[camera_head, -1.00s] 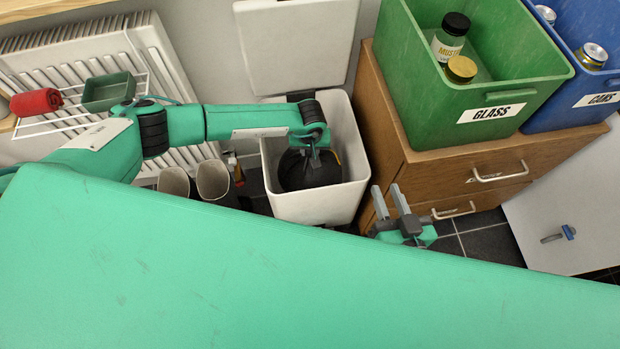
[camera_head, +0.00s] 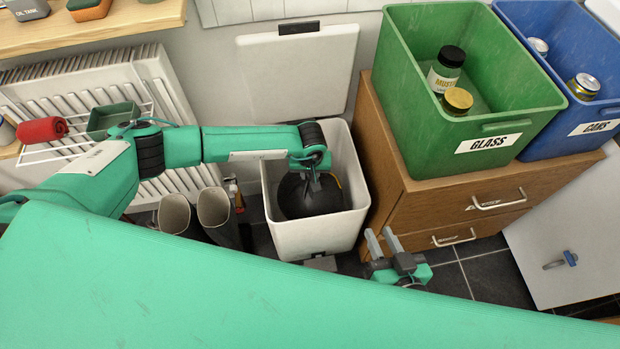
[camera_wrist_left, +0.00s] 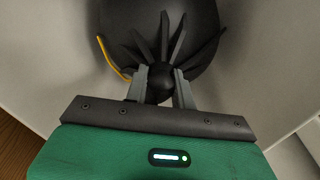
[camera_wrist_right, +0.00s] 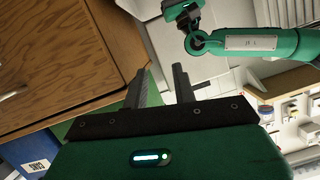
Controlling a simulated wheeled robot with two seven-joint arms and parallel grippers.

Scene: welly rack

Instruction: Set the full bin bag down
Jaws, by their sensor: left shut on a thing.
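The full bin bag (camera_head: 308,197) is black and round with a gathered neck. It sits inside the white bin (camera_head: 318,236), whose lid (camera_head: 297,75) stands open against the wall. My left gripper (camera_head: 313,172) reaches into the bin from above. In the left wrist view its fingers (camera_wrist_left: 160,88) are closed on the knotted neck of the bag (camera_wrist_left: 165,30), and a yellow strip shows beside it. Whether the bag touches the bin floor is hidden. My right gripper (camera_head: 382,243) is open and empty, right of the bin, in front of the wooden drawers.
A green GLASS crate (camera_head: 490,142) and a blue CANS crate (camera_head: 590,128) stand on the wooden drawer unit (camera_head: 440,205). Boots (camera_head: 214,212) stand left of the bin, by the radiator (camera_head: 100,85). Dark floor tiles (camera_head: 485,275) show at the right.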

